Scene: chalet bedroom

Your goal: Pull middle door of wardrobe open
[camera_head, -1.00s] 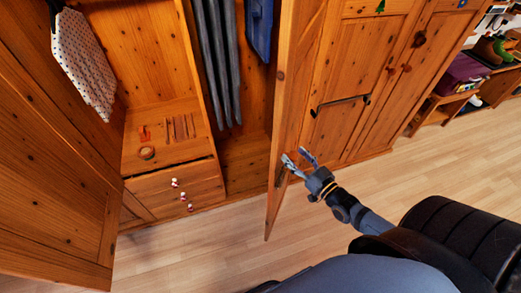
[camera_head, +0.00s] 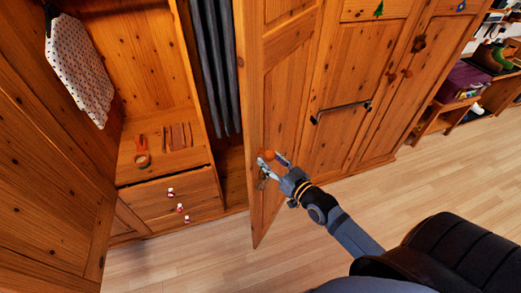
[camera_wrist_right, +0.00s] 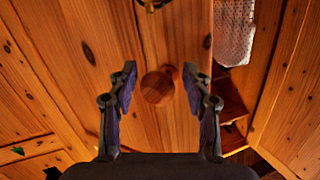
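The middle wardrobe door (camera_head: 283,110) stands partly open in the head view, its free edge toward the left, covering part of the wardrobe's inside. Its round wooden knob (camera_head: 267,154) is at my right gripper (camera_head: 272,163). In the right wrist view the knob (camera_wrist_right: 157,88) lies between the two spread fingers of the right gripper (camera_wrist_right: 160,85), with a gap on each side. The gripper is open and holds nothing. My left gripper is not in view.
The left door (camera_head: 45,180) stands wide open. Inside are a dotted cloth (camera_head: 80,70), dark hanging trousers (camera_head: 217,70) and drawers (camera_head: 165,200) with red-and-white knobs. The wooden floor (camera_head: 200,265) is clear.

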